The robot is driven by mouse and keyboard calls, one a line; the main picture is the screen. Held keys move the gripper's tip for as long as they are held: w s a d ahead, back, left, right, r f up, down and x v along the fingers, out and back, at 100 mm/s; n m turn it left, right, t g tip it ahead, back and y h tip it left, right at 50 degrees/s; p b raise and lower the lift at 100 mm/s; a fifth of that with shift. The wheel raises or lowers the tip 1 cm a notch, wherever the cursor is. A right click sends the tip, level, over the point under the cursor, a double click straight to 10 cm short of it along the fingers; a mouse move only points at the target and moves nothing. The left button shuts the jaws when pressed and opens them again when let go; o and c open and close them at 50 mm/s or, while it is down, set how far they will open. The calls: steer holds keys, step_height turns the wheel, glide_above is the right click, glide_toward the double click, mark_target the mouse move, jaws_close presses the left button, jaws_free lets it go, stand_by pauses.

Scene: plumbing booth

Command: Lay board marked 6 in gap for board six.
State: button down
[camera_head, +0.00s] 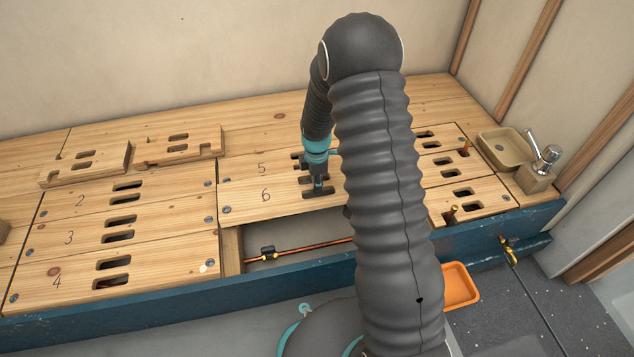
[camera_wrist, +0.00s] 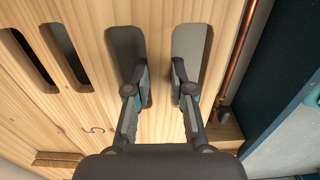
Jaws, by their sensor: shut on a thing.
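Board 6 (camera_head: 245,207) is a pale wooden plank with its number at left and two dark slots. It lies level along the near side of board 5 (camera_head: 235,170); I cannot tell whether it touches or overlaps that board. My gripper (camera_head: 318,188) is shut on board 6. In the wrist view the fingers (camera_wrist: 160,88) reach into the two slots and hold the strip of board 6 (camera_wrist: 157,50) between them. The open gap (camera_head: 300,230) shows in front of the board. My arm hides the board's right part.
A copper pipe (camera_head: 305,248) with a black fitting (camera_head: 268,253) runs inside the gap. The blue front rail (camera_head: 150,313) bounds the bench. Boards 2, 3 and 4 lie at left. Two loose slotted boards (camera_head: 85,166) rest behind. A basin (camera_head: 503,146) stands at right.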

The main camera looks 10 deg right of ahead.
steer(key=shift+f+b, duration=0.65)
steer(key=shift+f, duration=0.95)
stand_by(0.5)
steer(key=c, duration=0.9)
jaws_free()
step_height(320, 180, up, 12)
